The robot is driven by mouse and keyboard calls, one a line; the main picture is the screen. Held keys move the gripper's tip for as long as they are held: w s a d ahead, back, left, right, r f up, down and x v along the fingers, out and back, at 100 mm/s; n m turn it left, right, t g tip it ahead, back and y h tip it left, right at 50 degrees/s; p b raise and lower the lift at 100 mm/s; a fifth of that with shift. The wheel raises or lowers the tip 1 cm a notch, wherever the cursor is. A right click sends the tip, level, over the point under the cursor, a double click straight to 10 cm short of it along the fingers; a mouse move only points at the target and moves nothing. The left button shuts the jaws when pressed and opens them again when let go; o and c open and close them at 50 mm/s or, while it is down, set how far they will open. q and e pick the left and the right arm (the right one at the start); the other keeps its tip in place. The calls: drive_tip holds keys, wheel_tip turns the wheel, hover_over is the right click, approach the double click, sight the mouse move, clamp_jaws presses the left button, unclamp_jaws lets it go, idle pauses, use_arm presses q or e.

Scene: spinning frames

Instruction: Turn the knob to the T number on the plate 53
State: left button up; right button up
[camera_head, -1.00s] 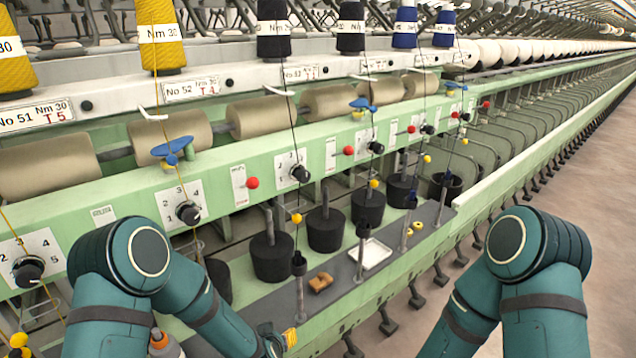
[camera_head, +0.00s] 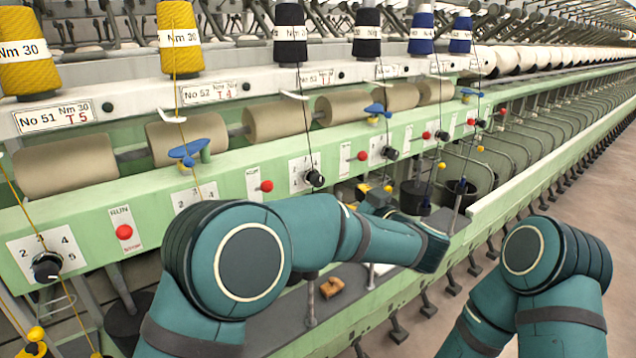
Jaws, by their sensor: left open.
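Plate 53 (camera_head: 318,78) appears to be the third plate along the white rail; its print is too small to read its T number surely. Below it, on the green rail, is a black knob (camera_head: 314,179) on a white numbered dial (camera_head: 300,170). The knob's pointer setting cannot be made out. My left gripper (camera_head: 375,194) is open, right of and a little below this knob and apart from it in the picture. My left forearm hides part of the gripper. My right arm shows at the right, but its gripper is out of view.
Plate No 51 (camera_head: 55,118) reads T 5 and plate No 52 (camera_head: 209,92) reads T 4. Another black knob (camera_head: 46,266) is at the left. Red buttons (camera_head: 266,186) and a blue yarn guide (camera_head: 190,152) stick out near the knobs. A brown object (camera_head: 332,288) lies on the lower shelf.

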sight(320, 183)
use_arm(q)
drive_tip(key=x, duration=1)
drive_tip(key=shift+d, duration=0.1)
clamp_jaws()
